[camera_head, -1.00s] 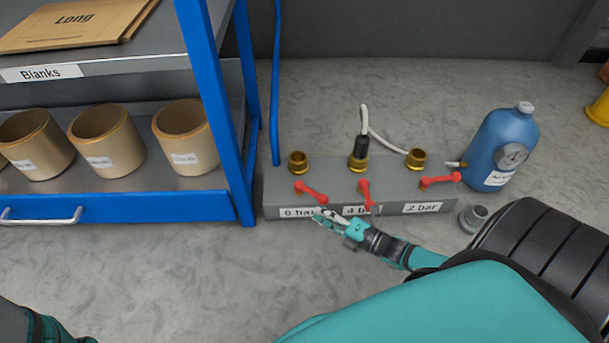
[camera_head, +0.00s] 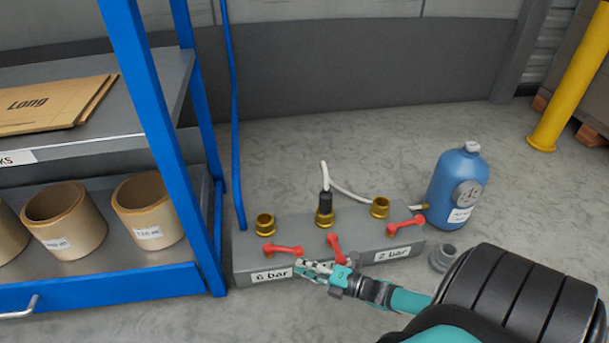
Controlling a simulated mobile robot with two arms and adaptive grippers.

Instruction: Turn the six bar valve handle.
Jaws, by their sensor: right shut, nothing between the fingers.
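The grey valve block (camera_head: 357,225) stands on the floor with several brass ports on top. The 6 bar handle (camera_head: 284,250) is a red lever at the block's left end, above the "6 bar" label (camera_head: 272,276). It lies roughly lengthwise along the block, its free end to the right. My right gripper (camera_head: 300,268) is shut and empty, just below that free end in the picture. I cannot tell whether it touches the handle. It hides the middle label. My left gripper is out of view.
The middle red handle (camera_head: 335,245) is close to my right gripper, and the 2 bar handle (camera_head: 405,224) is farther right. A blue gauge bottle (camera_head: 455,185) and a grey fitting (camera_head: 442,258) stand right of the block. A blue-framed shelf (camera_head: 155,130) rises close on the left.

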